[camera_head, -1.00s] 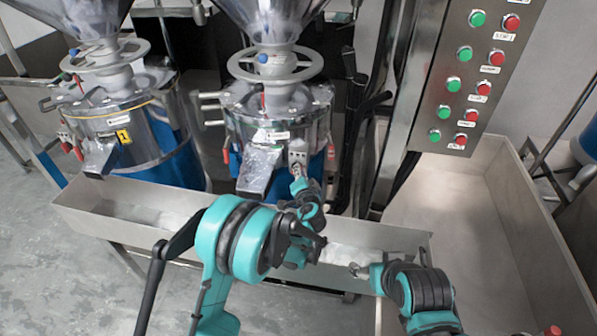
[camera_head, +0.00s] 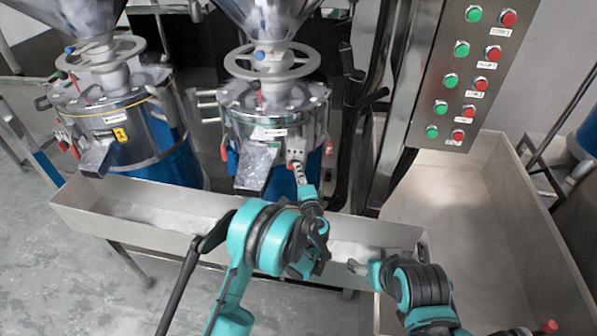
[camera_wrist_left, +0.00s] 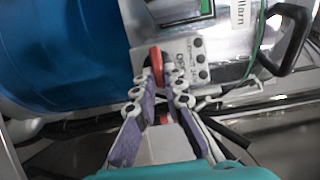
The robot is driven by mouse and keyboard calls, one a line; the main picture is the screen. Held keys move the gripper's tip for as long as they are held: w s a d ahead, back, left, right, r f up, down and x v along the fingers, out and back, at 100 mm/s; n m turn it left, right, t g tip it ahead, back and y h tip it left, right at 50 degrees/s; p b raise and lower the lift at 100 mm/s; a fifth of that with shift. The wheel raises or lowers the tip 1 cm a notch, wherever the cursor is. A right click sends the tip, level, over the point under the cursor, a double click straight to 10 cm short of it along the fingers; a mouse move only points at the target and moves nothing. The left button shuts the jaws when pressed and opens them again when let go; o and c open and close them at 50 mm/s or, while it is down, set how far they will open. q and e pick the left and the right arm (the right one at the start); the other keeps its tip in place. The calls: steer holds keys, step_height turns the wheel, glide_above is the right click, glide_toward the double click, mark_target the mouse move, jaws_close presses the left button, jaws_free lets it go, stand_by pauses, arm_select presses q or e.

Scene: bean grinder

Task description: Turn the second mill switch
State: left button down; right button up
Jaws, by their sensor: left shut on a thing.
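The second mill (camera_head: 275,112) stands in the middle of the head view, a steel drum with a blue lower body under a hopper. Its small switch box (camera_head: 296,153) is on the front, right of the chute. My left gripper (camera_head: 298,172) reaches up to this box from below. In the left wrist view, the red switch (camera_wrist_left: 155,59) stands on a pale plate with several black buttons. The left gripper's fingertips (camera_wrist_left: 164,78) are closed on the red switch. My right gripper (camera_head: 359,268) is over the trough, away from the mill; its opening is unclear.
The first mill (camera_head: 125,130) stands to the left. A long metal trough (camera_head: 75,205) with white powder runs below both mills. A control panel (camera_head: 465,75) with green and red buttons is at the upper right. A large pale bin (camera_head: 470,190) lies below it.

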arm_select(q)
steer(key=shift+w+a, duration=0.1)
stand_by(0.4)
steer(key=c, duration=1.6)
jaws_free()
steer(key=s+d, duration=0.1)
steer(key=s, duration=0.6)
steer(key=shift+s+d, duration=0.15)
steer(key=shift+d, duration=0.1)
steer(key=shift+f, duration=0.15)
